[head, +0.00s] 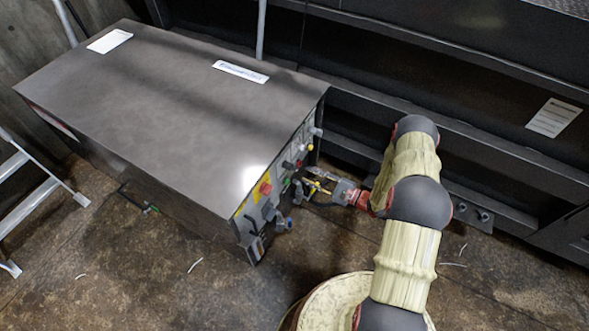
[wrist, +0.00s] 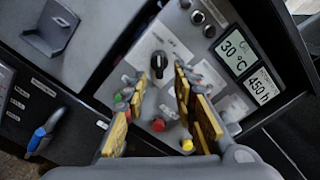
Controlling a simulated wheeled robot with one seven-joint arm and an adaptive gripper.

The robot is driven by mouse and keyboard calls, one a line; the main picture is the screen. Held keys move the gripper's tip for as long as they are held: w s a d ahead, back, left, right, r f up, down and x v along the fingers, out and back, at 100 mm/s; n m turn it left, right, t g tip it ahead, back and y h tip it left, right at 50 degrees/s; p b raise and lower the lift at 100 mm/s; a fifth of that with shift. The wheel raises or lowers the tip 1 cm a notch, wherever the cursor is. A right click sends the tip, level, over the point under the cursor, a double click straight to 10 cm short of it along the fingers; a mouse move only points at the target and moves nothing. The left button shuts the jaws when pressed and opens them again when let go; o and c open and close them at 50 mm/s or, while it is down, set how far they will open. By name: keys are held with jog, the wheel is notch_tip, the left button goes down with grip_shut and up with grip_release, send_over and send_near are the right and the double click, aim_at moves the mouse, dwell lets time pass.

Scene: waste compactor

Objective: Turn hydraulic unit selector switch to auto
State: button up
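The hydraulic unit is a large grey metal box (head: 170,110) with a control panel (head: 265,190) on its end face. In the wrist view, a black rotary switch (wrist: 158,62) sits on a pale plate on the panel; its label is not readable, and I cannot tell which position it points to. My gripper (wrist: 160,84) is open, its yellow-edged fingers spread to either side below the switch, with nothing visible between them but the panel. In the head view, my gripper (head: 318,187) is at the panel, reaching from the right. Whether it touches anything is unclear.
The panel also has a red button (wrist: 158,124), a yellow button (wrist: 187,144), smaller black knobs (wrist: 197,17), and a display (wrist: 235,52) reading 30 °C. A blue-handled part (wrist: 40,138) is at left. A ladder (head: 30,180) stands left of the box.

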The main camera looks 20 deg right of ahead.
aim_at(294, 169)
jog(key=b+x, duration=0.1)
jog(key=x, duration=0.6)
jog(key=shift+w+a+f+b, duration=0.1)
jog(key=shift+w+a+b, duration=0.1)
jog(key=shift+b, duration=0.1)
jog(key=shift+c, duration=0.3)
jog(key=shift+s, duration=0.1)
grip_shut()
